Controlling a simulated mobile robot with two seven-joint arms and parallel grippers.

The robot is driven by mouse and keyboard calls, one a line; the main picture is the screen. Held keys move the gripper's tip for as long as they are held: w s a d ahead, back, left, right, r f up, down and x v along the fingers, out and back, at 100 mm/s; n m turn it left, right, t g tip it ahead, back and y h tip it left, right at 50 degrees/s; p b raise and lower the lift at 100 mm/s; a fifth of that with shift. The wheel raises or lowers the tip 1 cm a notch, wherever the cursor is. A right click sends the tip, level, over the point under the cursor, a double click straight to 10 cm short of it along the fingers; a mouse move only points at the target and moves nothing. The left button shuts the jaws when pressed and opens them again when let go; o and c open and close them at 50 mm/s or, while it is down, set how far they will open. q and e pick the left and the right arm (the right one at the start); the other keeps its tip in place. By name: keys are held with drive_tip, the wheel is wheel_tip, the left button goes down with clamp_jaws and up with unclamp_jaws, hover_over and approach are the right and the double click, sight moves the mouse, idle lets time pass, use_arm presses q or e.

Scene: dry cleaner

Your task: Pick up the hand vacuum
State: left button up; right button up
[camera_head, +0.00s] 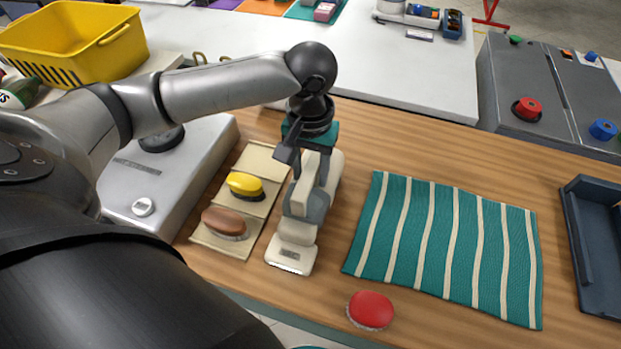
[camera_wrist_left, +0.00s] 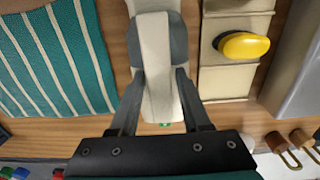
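The hand vacuum (camera_head: 298,229) is beige and grey and lies on the wooden counter in the head view, its flat nozzle toward the front edge. My left gripper (camera_head: 310,182) is over its rear part, pointing down. In the left wrist view the beige handle of the vacuum (camera_wrist_left: 156,50) runs between the two fingers of my left gripper (camera_wrist_left: 160,78). The fingertips are close along both sides of it; I cannot tell whether they press on it. No lift off the counter shows. My right gripper is not in view.
Left of the vacuum, a beige tray (camera_head: 257,160) holds a yellow brush (camera_head: 245,184) and a brown brush (camera_head: 224,222). Right are a striped teal cloth (camera_head: 450,240) and a dark tray (camera_head: 590,235). A red brush (camera_head: 370,309) lies near the front edge.

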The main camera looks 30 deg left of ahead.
use_arm(q)
clamp_jaws()
drive_tip(key=shift+w+r, duration=0.1)
idle(0.9)
